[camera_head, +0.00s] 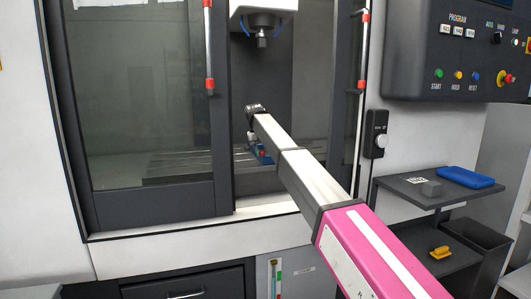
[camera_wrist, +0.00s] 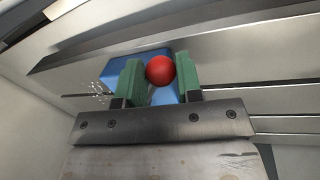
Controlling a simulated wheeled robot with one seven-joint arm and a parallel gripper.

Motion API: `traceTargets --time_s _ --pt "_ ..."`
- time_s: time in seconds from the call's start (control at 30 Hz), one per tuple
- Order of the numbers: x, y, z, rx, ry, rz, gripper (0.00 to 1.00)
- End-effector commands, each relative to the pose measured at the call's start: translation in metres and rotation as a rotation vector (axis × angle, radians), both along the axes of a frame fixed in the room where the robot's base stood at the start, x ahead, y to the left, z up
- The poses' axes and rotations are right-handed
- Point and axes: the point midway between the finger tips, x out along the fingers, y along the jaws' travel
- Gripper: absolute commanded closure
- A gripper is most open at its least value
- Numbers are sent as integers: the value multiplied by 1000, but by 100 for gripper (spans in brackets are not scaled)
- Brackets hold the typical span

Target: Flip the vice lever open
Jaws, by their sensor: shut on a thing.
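In the wrist view, the vice lever shows as a red ball knob (camera_wrist: 160,69) between the two green fingers of my gripper (camera_wrist: 161,82). The fingers are shut on the lever, one on each side of it. The blue vice (camera_wrist: 113,72) lies behind the knob and fingers, over the metal table. In the head view, my arm reaches through the open machine doorway, and a bit of the blue vice (camera_head: 266,158) shows beside it. My own arm hides most of the vice, the lever and my fingers there. The lever's exact angle cannot be told.
The slotted machine table (camera_head: 185,163) lies under the vice, and the spindle (camera_head: 263,30) hangs above my arm. Door frames with red-ended handles (camera_head: 209,60) flank the opening. A shelf (camera_head: 400,191) with a grey block and blue tray stands at right.

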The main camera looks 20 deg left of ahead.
Motion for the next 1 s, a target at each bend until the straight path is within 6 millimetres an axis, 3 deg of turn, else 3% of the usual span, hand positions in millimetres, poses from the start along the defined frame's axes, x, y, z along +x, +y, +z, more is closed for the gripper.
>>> traceTargets --time_s 0.57,0.6,0.67,1.0 --pt "3 7 1 6 -4 -27 100" --pt "3 7 1 6 -4 -27 61" --pt "3 7 1 6 -4 -27 43" --pt "2 4 2 2 -2 -31 43"
